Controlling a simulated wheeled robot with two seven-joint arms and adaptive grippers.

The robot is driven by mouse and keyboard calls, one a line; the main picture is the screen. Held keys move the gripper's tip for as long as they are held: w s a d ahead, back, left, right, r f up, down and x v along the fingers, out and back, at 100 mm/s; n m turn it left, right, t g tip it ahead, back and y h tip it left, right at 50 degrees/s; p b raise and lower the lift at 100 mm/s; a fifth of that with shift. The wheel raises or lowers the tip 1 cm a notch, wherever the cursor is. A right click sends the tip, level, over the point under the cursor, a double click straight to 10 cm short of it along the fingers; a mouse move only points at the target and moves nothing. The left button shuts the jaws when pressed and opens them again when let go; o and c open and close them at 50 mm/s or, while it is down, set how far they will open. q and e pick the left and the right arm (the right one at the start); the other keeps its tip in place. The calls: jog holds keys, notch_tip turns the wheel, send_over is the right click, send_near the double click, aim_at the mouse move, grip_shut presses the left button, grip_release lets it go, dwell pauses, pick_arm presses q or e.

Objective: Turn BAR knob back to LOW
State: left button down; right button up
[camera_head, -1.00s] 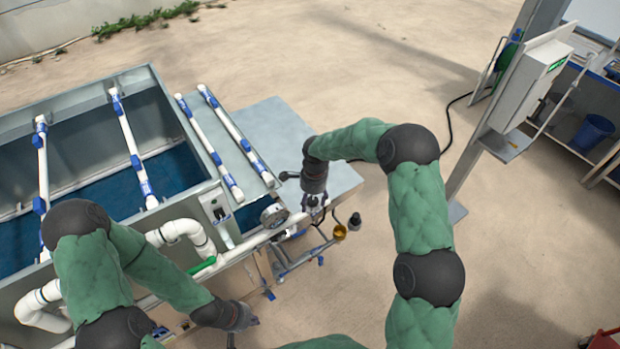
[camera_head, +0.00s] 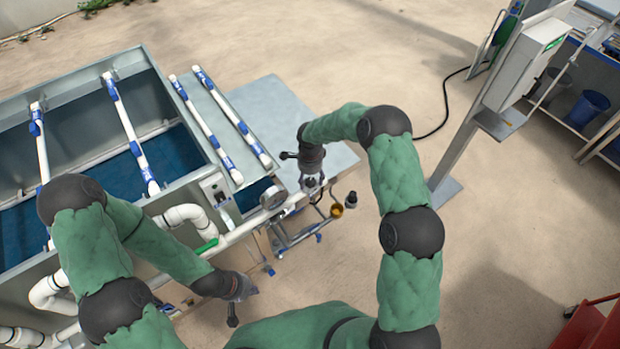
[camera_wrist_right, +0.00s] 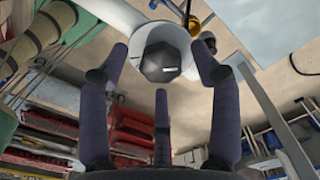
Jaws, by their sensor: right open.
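A dark, many-sided knob (camera_wrist_right: 160,62) sits on a round pale fitting (camera_wrist_right: 146,28) in the right wrist view; no label or LOW mark is readable. My right gripper (camera_wrist_right: 161,72) is open, its three fingers spread around the knob with visible gaps. In the head view my right gripper (camera_head: 312,183) points down at the right end of the white pipework, hiding the knob. A round gauge (camera_head: 273,197) is just left of it. My left gripper (camera_head: 240,290) hangs low in front of the machine, away from the knob; its fingers are too small to read.
The blue-lined metal tank (camera_head: 75,192) and white pipes with blue fittings fill the left. A grey flat plate (camera_head: 275,110) lies behind my right gripper. A brass cup (camera_head: 337,211) and dark fitting (camera_head: 351,199) are close right. A post (camera_head: 470,135) stands farther right over open ground.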

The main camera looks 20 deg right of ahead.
jog(key=shift+f, duration=0.4)
jog(key=shift+c, duration=0.3)
jog(key=c, duration=1.1)
